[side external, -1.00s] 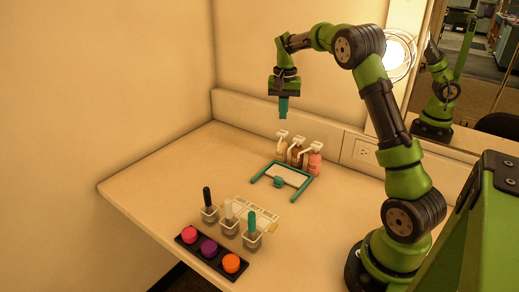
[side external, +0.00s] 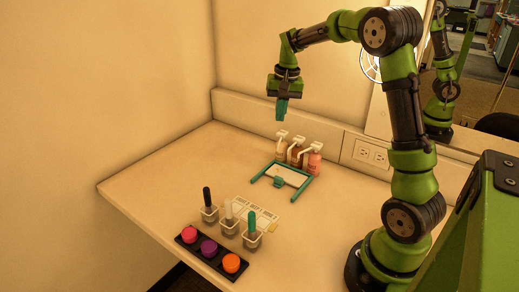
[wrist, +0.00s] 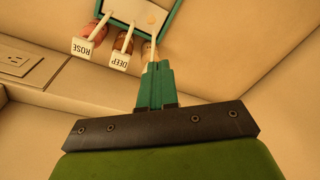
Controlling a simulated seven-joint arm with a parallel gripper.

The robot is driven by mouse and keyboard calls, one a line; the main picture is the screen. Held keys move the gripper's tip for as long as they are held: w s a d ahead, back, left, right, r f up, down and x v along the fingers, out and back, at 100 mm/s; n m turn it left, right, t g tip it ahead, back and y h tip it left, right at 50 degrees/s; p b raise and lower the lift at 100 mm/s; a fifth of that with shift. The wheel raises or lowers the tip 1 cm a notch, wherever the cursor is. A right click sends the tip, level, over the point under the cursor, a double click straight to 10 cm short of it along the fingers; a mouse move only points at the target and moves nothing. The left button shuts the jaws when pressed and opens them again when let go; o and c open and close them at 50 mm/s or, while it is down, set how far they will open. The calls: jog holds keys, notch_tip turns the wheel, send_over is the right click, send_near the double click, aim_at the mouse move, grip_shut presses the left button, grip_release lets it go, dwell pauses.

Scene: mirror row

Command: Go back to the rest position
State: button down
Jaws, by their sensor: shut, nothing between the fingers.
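My gripper (side external: 282,108) is shut and empty. It hangs in the air above the back of the table, above and behind the pump bottles, with its teal fingers pointing down. In the wrist view its fingers (wrist: 153,85) are together with nothing between them, and they hide part of one bottle. My green and black arm reaches to it from the right side of the side view.
Pump bottles (side external: 315,162) stand near the back ledge (side external: 330,130), behind a teal-framed tray (side external: 302,189). Brushes or sticks in clear holders (side external: 229,226) and a black strip with pink, purple and orange pots (side external: 209,248) are at the front. The table's left side (side external: 160,172) is clear.

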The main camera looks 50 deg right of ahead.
jog(key=s+a+r+n+t+y, duration=0.1)
jog(key=s+a+r+n+t, duration=0.1)
jog(key=s+a, duration=0.6)
jog(key=s+a+r+n+t, duration=0.3)
jog(key=s+a, duration=0.5)
jog(key=a, duration=0.7)
jog(key=shift+s+r+n+t+y, duration=0.25)
jog(key=shift+s+n+t+y, duration=0.15)
jog(key=shift+n, duration=0.3)
